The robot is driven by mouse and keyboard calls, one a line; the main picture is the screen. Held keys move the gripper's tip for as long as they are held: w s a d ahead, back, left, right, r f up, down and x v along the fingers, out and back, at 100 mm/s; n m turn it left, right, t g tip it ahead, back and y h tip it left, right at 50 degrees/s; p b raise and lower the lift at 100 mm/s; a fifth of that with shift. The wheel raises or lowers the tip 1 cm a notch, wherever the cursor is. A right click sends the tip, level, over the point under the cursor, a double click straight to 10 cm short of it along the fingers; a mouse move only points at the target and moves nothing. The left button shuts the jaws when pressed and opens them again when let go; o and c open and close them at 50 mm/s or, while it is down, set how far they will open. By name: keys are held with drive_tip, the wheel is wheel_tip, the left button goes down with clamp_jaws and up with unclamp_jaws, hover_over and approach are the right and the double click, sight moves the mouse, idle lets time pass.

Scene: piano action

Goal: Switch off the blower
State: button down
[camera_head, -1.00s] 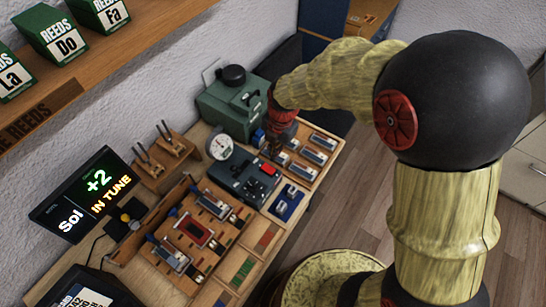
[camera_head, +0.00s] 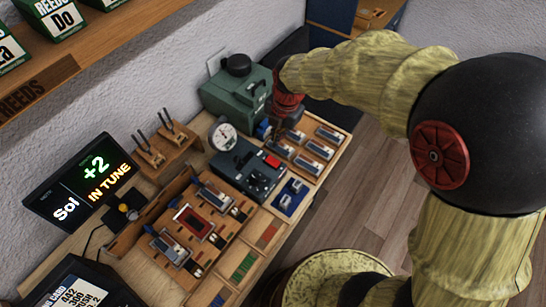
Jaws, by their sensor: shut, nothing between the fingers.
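A green machine with a black round cap, apparently the blower (camera_head: 228,100), stands at the back of the bench against the wall. A dark blue-grey box (camera_head: 238,179) with a red rocker-like part (camera_head: 272,161) and small black knobs sits in front of it; I cannot tell the red part's position. My gripper (camera_head: 279,136) points down beside the green machine's right front, behind the dark box. It is shut and looks empty; its fingertips are small and partly lost against the parts behind. I cannot tell whether it touches anything.
A round white gauge (camera_head: 223,135) stands left of the dark box. Metal reed blocks (camera_head: 307,163) lie in a wooden tray right of the gripper. A display (camera_head: 82,186) reads "Sol +2 IN TUNE". A wooden shelf (camera_head: 95,48) with reed boxes hangs at upper left.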

sight(271, 160)
drive_tip(key=shift+s+r+g+b, duration=0.1)
drive_tip(key=shift+r+g+b, duration=0.2)
drive_tip(key=shift+r+b, duration=0.35)
drive_tip(key=shift+r, duration=0.1)
drive_tip(key=f, duration=0.4)
drive_tip(key=a+f+b, duration=0.1)
drive_tip(key=f, duration=0.4)
drive_tip(key=w+f+b, duration=0.1)
drive_tip(key=f, duration=0.3)
drive_tip(key=shift+a+f, duration=0.2)
drive_tip(key=shift+w+f, duration=0.1)
drive_tip(key=shift+f, duration=0.15)
